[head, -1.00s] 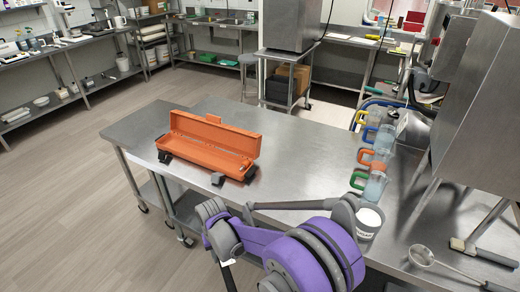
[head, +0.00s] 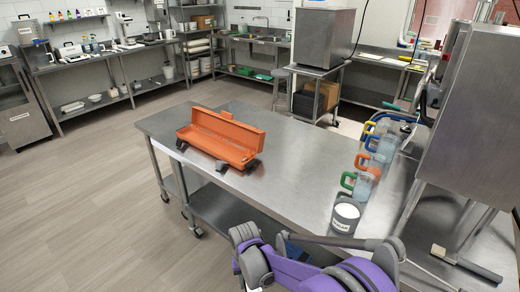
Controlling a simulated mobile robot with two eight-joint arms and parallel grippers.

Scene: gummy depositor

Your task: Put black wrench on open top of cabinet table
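I cannot make out a black wrench in the head view. An open orange toolbox (head: 216,140) stands on the left part of the long steel table (head: 290,165), its lid raised; small dark pieces show along its front edge. The inside of the box is mostly hidden. A purple and grey arm of mine crosses the bottom right, in front of the table's near edge. No gripper fingers show in this view, so I cannot see whether either hand holds something. A steel cabinet (head: 22,118) stands at the far left.
Several jugs with coloured handles (head: 366,182) line the table's right side, with a white-filled cup (head: 345,216) near the front. A large steel machine (head: 455,120) stands at right. The table's middle is bare. Open floor (head: 90,210) lies at left; shelved benches line the back.

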